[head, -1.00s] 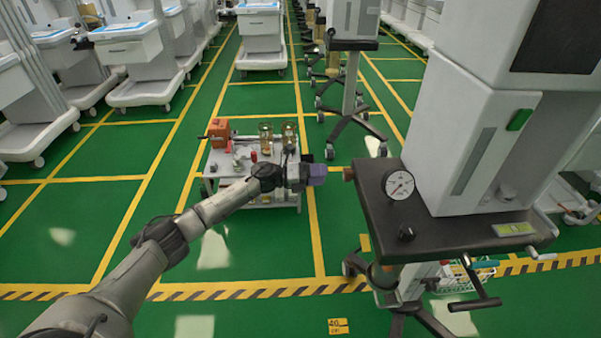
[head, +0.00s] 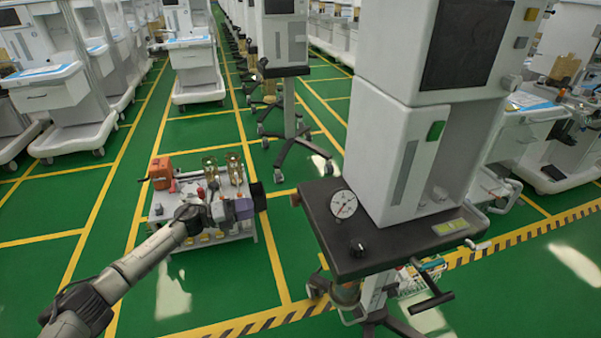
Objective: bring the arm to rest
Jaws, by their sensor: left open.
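My left arm comes in from the lower left in the head view. Its gripper (head: 252,203) is at the right side of the low white trolley (head: 158,212), in front of it in the picture. The gripper is open, and I see nothing held in it. A purple part shows on the gripper's body. My right gripper is not in view.
The trolley carries an orange tool (head: 161,172) and brass-coloured cylinders (head: 235,168). A cart with a dark top (head: 375,254), a gauge (head: 343,204) and a white cabinet (head: 388,150) stands close on the right. Green floor (head: 205,285) is open at the front.

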